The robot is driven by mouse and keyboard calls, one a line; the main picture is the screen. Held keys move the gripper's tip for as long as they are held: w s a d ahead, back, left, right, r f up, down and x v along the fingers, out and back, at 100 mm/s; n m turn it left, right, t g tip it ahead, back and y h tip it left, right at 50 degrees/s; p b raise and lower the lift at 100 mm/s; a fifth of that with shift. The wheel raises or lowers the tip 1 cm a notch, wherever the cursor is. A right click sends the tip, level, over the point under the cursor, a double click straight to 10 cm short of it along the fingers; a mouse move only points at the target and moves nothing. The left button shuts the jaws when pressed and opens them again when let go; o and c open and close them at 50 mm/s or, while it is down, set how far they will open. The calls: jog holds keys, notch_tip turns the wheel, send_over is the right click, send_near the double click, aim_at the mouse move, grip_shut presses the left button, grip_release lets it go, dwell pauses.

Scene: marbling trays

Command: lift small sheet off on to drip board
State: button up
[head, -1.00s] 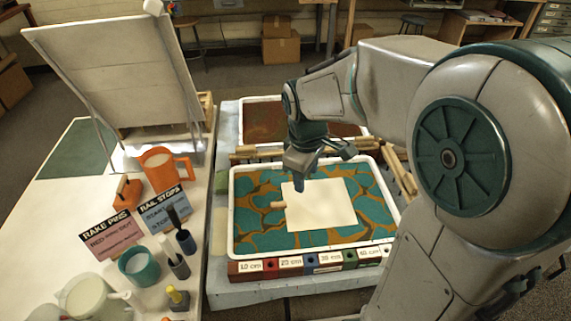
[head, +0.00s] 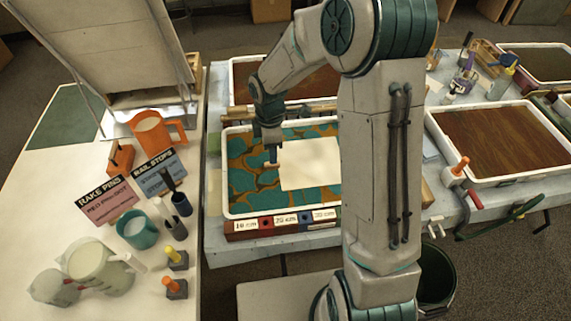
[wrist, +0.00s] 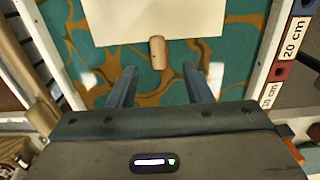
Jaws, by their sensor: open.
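The small cream sheet (head: 310,164) lies flat in the teal and orange marbling tray (head: 226,196), partly behind my arm. A short wooden peg or handle (wrist: 158,52) sticks out from the sheet's near edge in the wrist view. My gripper (head: 271,160) is over the left part of the tray, at the sheet's left edge. In the wrist view my gripper (wrist: 162,80) is open, its two fingers on either side of the handle's line and short of it. The drip board may be the tilted pale board (head: 105,40) at the back left; I cannot tell for sure.
Numbered blocks (head: 270,225) line the tray's front. A brown-filled tray (head: 500,140) stands to the right.

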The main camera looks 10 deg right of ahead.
jog(key=shift+w+f, duration=0.15)
jog(key=shift+f, duration=2.9)
grip_shut()
